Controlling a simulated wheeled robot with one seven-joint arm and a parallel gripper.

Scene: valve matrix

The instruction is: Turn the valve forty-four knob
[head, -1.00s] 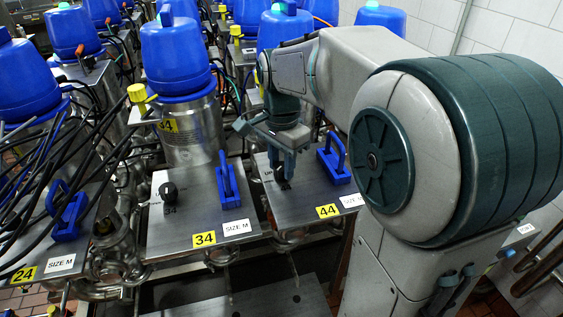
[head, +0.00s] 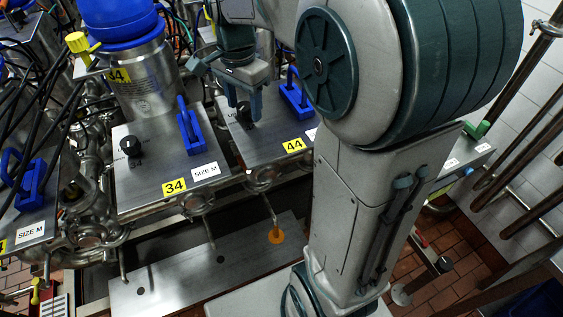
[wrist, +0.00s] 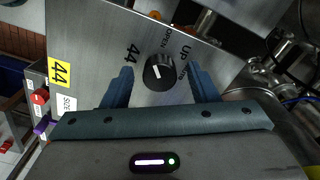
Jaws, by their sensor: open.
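The valve forty-four knob (wrist: 159,72) is round and black with a white pointer line. In the wrist view it sits on a steel plate marked "44", with "OPEN" and "UP" lettering beside it. My gripper (wrist: 159,88) is open, its two blue-grey fingers on either side of the knob. I cannot tell whether the fingers touch it. In the head view my gripper (head: 243,108) points down over the plate (head: 262,150) with the yellow 44 label (head: 293,145). The knob there is mostly hidden by the fingers.
A blue handle (head: 295,94) stands on the same plate, right of my gripper. The neighbouring plate 34 (head: 150,178) has its own black knob (head: 130,146) and blue handle (head: 190,126). Blue-topped valves and cables crowd the back and left. A steel panel (head: 170,285) lies lower in front.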

